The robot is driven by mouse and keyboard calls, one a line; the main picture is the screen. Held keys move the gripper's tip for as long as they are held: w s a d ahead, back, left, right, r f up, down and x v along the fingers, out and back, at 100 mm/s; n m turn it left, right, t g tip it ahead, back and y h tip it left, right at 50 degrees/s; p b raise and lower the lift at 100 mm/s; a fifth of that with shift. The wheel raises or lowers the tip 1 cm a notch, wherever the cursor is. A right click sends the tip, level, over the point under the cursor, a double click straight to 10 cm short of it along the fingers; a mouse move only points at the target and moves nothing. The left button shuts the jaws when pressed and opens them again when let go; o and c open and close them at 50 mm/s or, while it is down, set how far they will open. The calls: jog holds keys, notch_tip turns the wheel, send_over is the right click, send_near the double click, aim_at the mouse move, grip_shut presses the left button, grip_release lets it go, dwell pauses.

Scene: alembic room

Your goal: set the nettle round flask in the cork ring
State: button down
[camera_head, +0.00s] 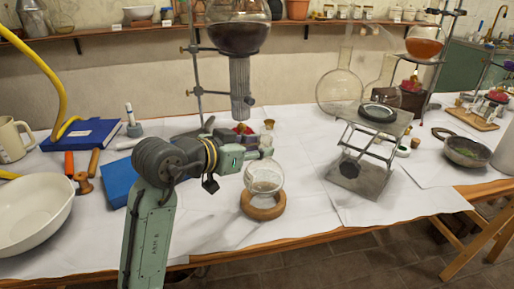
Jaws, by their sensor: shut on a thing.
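The round flask (264,176) is clear glass with a round body, upright near the front middle of the table. My gripper (265,150) comes from the left and is shut on the flask's neck. The cork ring (263,209) is a brown ring on the white-covered table, directly below the flask. The bottom of the flask's body shows within the ring's opening. I cannot tell whether the glass bears on the cork. No label is readable on the flask.
A stand holds a large dark flask (238,36) behind my gripper. A lab jack (365,150) stands right, with a large clear flask (340,88) behind it. A white bowl (30,215), blue book (82,135) and blue box (118,182) lie left. White-covered table is clear around the ring.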

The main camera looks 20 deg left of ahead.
aim_at(260, 161)
jog(key=shift+f+b, duration=1.55)
jog(key=shift+f, duration=0.2)
dwell(3.7)
jog(key=c, duration=1.2)
grip_release()
jog(key=shift+o, duration=0.2)
jog(key=shift+f, duration=0.1)
